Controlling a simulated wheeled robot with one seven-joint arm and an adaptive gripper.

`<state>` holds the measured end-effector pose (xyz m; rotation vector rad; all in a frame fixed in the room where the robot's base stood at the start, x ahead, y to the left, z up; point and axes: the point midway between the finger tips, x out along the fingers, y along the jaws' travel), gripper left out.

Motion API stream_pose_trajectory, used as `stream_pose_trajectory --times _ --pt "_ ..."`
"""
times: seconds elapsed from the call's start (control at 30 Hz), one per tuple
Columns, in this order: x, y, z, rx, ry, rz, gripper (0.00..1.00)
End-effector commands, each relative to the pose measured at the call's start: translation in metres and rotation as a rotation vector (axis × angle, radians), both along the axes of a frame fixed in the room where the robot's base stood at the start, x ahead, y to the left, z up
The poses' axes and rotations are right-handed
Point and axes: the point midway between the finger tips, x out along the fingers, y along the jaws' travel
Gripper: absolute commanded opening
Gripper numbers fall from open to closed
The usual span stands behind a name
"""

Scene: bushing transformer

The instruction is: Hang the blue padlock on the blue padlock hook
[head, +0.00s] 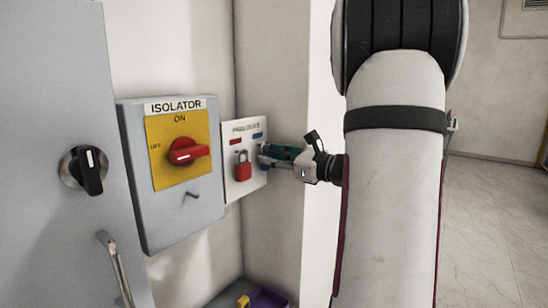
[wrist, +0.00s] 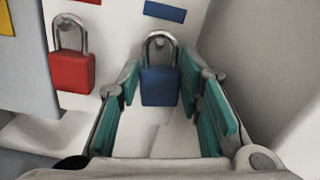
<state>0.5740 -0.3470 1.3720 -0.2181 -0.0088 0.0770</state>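The blue padlock (wrist: 160,87) is upright against the white padlock board (head: 232,190), below the blue label (wrist: 165,12). Its shackle is up and appears to hang at the blue hook, but the hook is too small to make out clearly. My gripper (wrist: 160,90) is open, with its teal-padded fingers on either side of the padlock body and narrow gaps showing. In the head view my gripper (head: 264,155) is at the board's right side and largely hides the blue padlock.
A red padlock (wrist: 72,70) hangs left of the blue one, close to my left finger; it also shows in the head view (head: 242,168). The isolator box (head: 184,215) with a red knob (head: 188,151) is further left. A wall stands right of the board. A bin (head: 268,298) lies below.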

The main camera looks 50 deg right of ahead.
Motion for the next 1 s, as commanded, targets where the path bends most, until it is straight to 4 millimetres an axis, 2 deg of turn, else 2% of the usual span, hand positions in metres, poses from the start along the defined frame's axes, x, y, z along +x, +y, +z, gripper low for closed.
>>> stream_pose_trajectory --times 0.03,0.1,0.57,0.67,1.0 --pt "0.000 0.000 0.000 0.000 0.000 0.000 0.46" --pt "0.000 0.000 0.000 0.000 0.000 0.000 0.56" --pt "-0.006 -0.003 0.000 -0.002 0.000 -0.006 0.56" --pt "-0.018 -0.005 0.000 -0.002 0.000 -0.009 0.56" --pt "-0.086 -0.008 0.000 -0.001 0.001 -0.008 0.56"
